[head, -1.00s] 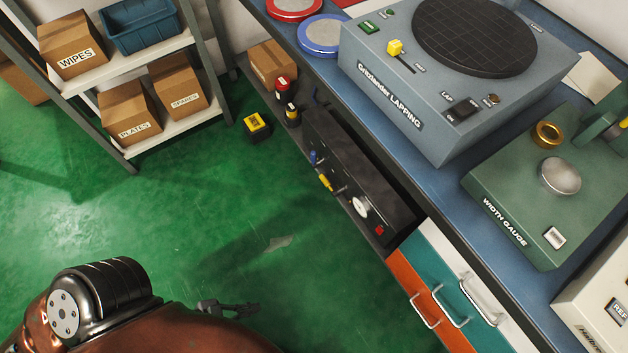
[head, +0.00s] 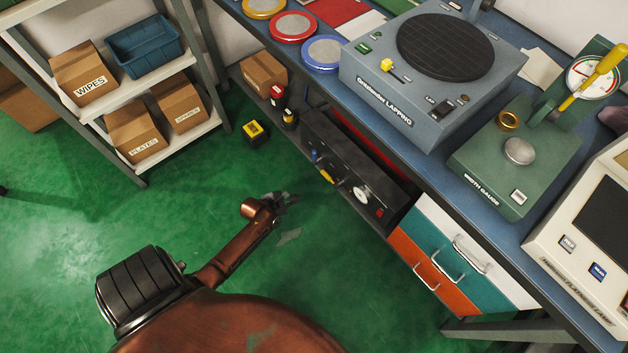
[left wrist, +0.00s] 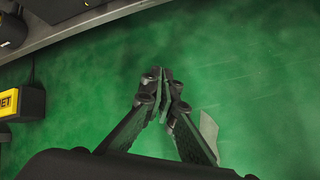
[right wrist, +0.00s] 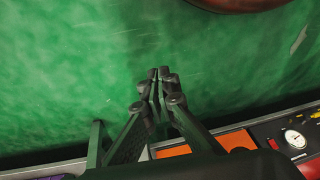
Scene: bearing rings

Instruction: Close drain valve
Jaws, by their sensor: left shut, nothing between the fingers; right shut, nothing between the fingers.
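A low black unit (head: 355,160) sits on the shelf under the bench in the head view. Its front carries a blue handle (head: 314,155), a yellow handle (head: 327,176), a white gauge (head: 361,194) and a red switch (head: 379,212). I cannot tell which handle is the drain valve. My left gripper (head: 290,198) is over the green floor, left of the unit and apart from it; its fingers are shut and empty in the left wrist view (left wrist: 165,72). My right gripper (right wrist: 160,73) is shut and empty above the floor; the gauge (right wrist: 294,138) shows at the right there.
A yellow-and-black box (head: 254,131) stands on the floor near the shelf. Red-capped (head: 277,92) and yellow-capped (head: 289,116) bottles stand beside the unit. Orange and teal drawers (head: 430,285) with handles lie right of it.

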